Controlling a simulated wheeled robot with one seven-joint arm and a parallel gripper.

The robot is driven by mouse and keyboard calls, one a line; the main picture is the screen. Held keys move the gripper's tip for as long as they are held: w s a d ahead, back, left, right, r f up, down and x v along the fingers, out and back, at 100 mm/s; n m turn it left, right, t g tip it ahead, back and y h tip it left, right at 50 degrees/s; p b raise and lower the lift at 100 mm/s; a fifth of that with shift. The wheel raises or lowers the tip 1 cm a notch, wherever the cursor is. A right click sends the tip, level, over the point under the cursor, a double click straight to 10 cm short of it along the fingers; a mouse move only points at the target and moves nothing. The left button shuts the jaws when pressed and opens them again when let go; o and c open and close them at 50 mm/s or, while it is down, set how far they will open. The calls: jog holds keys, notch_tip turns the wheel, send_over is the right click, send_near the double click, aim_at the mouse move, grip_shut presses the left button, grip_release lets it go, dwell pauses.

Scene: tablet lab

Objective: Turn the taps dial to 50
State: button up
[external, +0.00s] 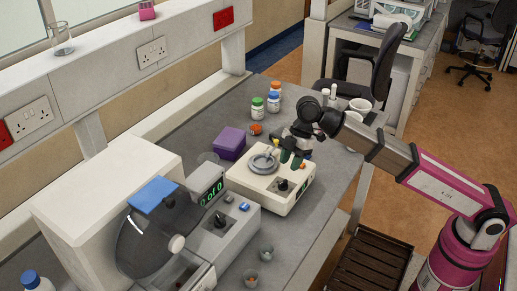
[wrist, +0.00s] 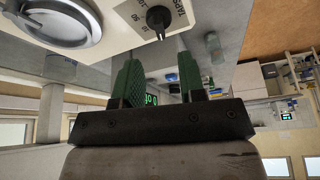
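The taps dial is a black knob (wrist: 158,18) on the cream machine's panel, at the top of the wrist view, beside printed "TAPS" lettering and numbers including 50. I cannot tell exactly which number it points to. In the external view the black knob (external: 283,185) sits on the front of the cream machine (external: 250,188). My gripper (wrist: 158,62) has two green fingers standing apart with nothing between them. In the external view my gripper (external: 291,160) is above the machine's right rear side, apart from the knob.
A round metal dish (external: 263,162) sits on the cream machine. A grey machine with its own black knob (external: 219,218) and green display stands at lower left. A purple box (external: 229,142) is behind. Several lidded bottles (external: 257,108) stand further back. Small cups stand at the front.

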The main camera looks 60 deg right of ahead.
aim_at(283, 182)
jog(key=x, duration=0.6)
jog(key=shift+a+f, duration=0.15)
jog(key=shift+f, duration=0.1)
grip_shut()
